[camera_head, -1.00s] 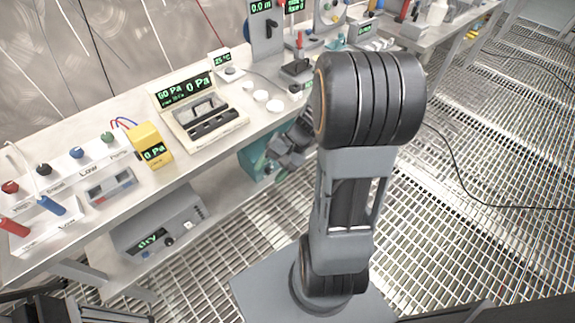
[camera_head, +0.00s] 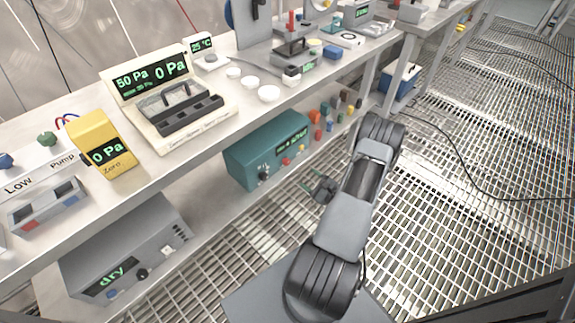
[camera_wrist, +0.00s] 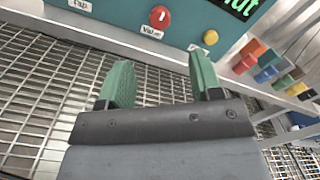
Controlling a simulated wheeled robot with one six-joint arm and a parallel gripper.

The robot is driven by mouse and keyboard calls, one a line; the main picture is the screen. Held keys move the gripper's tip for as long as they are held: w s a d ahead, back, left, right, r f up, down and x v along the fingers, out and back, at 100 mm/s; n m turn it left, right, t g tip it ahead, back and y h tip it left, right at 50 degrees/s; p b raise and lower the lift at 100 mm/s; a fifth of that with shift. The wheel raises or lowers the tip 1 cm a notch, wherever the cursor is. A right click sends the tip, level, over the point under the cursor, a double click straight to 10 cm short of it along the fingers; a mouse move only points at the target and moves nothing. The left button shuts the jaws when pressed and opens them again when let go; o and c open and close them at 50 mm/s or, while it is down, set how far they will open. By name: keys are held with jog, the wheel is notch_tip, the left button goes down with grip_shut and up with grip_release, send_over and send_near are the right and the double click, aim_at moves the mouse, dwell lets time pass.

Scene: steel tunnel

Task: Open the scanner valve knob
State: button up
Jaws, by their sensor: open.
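The teal scanner box (camera_head: 240,160) sits on the lower shelf, its green display seeming to read "shut". A red round knob labelled "Valve" (camera_wrist: 160,17) is on its front at the top of the wrist view. It also shows small in the head view (camera_head: 285,161). A yellow knob (camera_wrist: 210,37) is to its right. My gripper (camera_wrist: 162,75) has its two green fingers apart, with nothing between them. The fingers are below the red knob in the picture and apart from it. In the head view my gripper (camera_head: 322,188) is in front of the box, low over the grating.
Several coloured blocks (camera_head: 330,115) lie on the shelf right of the box. A grey "dry" unit (camera_head: 125,250) is to the left. The shelf edge (camera_wrist: 130,42) runs below the box front. The bench top (camera_head: 215,140) is above. The grating floor (camera_head: 450,220) to the right has a black cable.

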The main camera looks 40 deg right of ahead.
aim_at(288, 163)
jog(key=w, duration=0.3)
jog(key=w+a+b, duration=0.1)
jog(key=w, duration=0.3)
jog(key=w+a+b, duration=0.1)
jog(key=w, duration=0.3)
jog(key=shift+w, duration=0.15)
jog(key=shift+r, duration=0.1)
jog(key=shift+c, duration=0.3)
jog(key=c, duration=0.9)
jog(key=shift+o, duration=0.2)
